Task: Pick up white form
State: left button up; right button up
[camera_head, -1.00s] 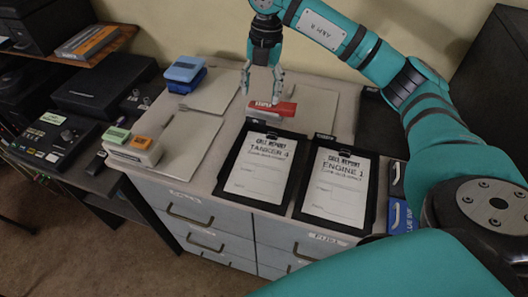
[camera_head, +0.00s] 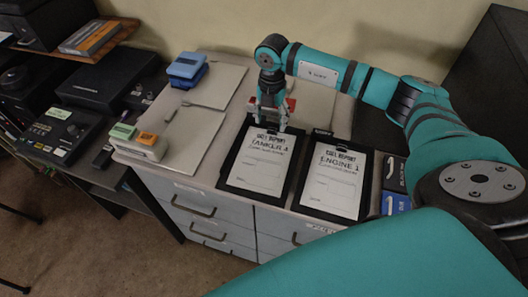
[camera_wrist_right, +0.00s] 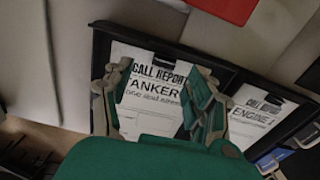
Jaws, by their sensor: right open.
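Two white forms headed CALL REPORT lie side by side on black clipboards. The left form (camera_head: 264,164) reads TANKER 4 and the right form (camera_head: 332,183) reads ENGINE 1. My right gripper (camera_head: 270,121) is open and empty at the top edge of the TANKER 4 form. In the wrist view the TANKER 4 form (camera_wrist_right: 150,122) shows between its fingers, which partly cover its sides. I cannot tell whether the fingertips touch the paper. My left gripper is in no view.
A red object (camera_head: 290,104) lies behind the gripper, partly hidden. Beige folders (camera_head: 188,133) lie to the left, with a blue hole punch (camera_head: 187,68) and a pale holder with green and orange blocks (camera_head: 139,141). Blue-labelled items (camera_head: 394,203) sit at the right edge.

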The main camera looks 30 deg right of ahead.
aim_at(272, 129)
jog(key=f, duration=0.2)
jog(key=f+p, duration=0.1)
jog(key=shift+s+d+f, duration=0.2)
jog(key=shift+s+f, duration=0.05)
jog(key=shift+f, duration=0.25)
jog(key=c, duration=1.1)
jog(key=shift+c, duration=0.2)
jog(key=shift+r, duration=0.1)
